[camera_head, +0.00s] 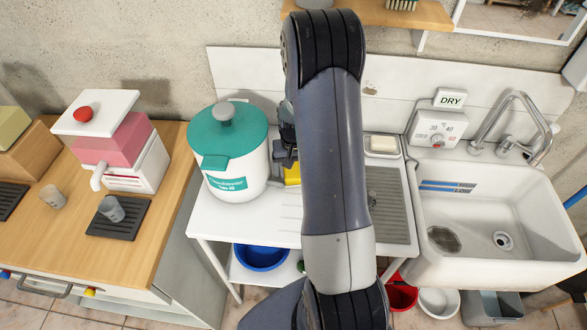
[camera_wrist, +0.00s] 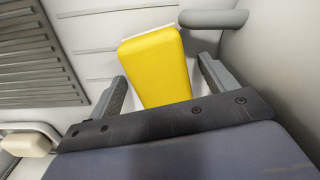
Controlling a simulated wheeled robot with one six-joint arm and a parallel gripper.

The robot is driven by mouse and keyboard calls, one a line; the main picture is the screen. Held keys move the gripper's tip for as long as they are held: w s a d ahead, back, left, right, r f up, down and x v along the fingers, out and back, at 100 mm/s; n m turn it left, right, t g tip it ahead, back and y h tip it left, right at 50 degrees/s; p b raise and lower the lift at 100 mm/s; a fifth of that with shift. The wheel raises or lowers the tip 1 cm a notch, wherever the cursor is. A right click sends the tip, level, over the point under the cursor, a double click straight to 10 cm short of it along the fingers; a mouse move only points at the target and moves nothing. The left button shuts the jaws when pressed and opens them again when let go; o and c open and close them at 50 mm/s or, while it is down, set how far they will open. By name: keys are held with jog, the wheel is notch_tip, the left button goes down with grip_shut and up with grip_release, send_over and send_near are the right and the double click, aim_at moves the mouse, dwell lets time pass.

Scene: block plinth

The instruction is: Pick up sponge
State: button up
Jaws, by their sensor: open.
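The sponge (camera_wrist: 156,68) is a yellow block with a pale edge at its far end. In the wrist view it lies between the two spread fingers of my gripper (camera_wrist: 160,85). The fingers stand on either side of it with gaps. In the head view only a small yellow part of the sponge (camera_head: 292,176) shows beside my arm, on the white counter right of the pot. My gripper (camera_head: 285,152) is mostly hidden there behind my arm and close to the pot.
A white pot with a teal lid (camera_head: 228,135) stands close left of the sponge. A ribbed drainer (camera_head: 389,205) and a soap dish (camera_head: 383,146) lie to the right, then the sink (camera_head: 520,225). A wooden counter (camera_head: 150,235) with a dispenser stands at left.

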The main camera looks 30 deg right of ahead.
aim_at(294, 167)
jog(key=shift+f, duration=0.2)
jog(key=shift+c, duration=0.3)
jog(key=c, duration=1.1)
jog(key=shift+o, duration=0.2)
jog(key=shift+r, duration=0.1)
notch_tip(294, 167, up, 18)
jog(key=b, duration=0.2)
jog(key=shift+b, duration=0.35)
jog(key=o, duration=0.5)
jog(key=c, duration=0.3)
